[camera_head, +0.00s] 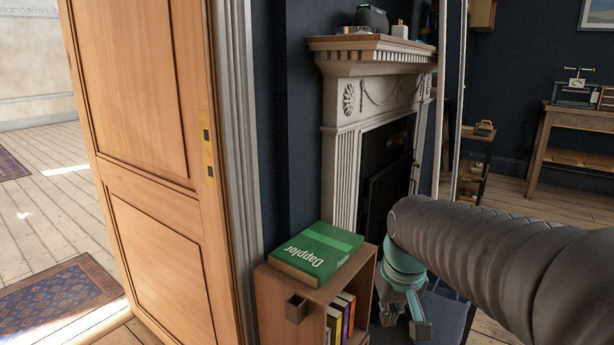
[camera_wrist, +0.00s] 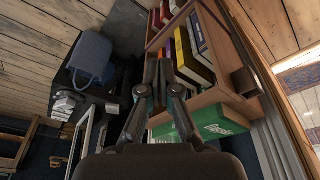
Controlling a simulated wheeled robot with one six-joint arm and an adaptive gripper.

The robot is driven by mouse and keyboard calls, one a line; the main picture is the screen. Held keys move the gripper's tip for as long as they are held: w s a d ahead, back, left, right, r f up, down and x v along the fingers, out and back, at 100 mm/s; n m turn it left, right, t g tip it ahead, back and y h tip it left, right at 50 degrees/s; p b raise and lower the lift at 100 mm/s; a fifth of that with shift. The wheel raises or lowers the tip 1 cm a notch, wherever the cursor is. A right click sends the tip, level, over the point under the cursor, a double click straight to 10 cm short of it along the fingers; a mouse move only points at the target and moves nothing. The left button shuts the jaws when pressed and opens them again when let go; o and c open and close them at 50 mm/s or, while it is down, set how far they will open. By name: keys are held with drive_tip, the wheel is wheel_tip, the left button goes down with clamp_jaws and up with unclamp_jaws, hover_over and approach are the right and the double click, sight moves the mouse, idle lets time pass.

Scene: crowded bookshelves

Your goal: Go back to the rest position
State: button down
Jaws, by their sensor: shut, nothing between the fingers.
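My gripper (camera_wrist: 160,68) shows in the wrist view with its two fingers close together and nothing between them. In the head view my dark ribbed arm reaches in from the right, and its teal wrist end is beside the right side of a small wooden bookcase (camera_head: 263,302). The fingertips are not clear in that view. A green book (camera_head: 317,252) lettered "Dapplor" lies flat on the bookcase top, apart from my arm. It also shows in the wrist view (camera_wrist: 212,121), partly behind my gripper.
Several books (camera_head: 342,318) stand inside the bookcase. A wooden door (camera_head: 150,180) stands open at the left. A white fireplace (camera_head: 343,150) is behind the bookcase. A blue-grey bag (camera_wrist: 92,54) shows left in the wrist view. A wooden table (camera_head: 575,121) stands far right.

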drive_tip(key=s+d+m+t, duration=0.1)
drive_tip(key=s+t, duration=0.1)
drive_tip(key=s, duration=1.2)
drive_tip(key=shift+s+f+t, duration=0.15)
drive_tip(key=shift+s+t, duration=0.05)
drive_tip(key=shift+t, duration=0.2)
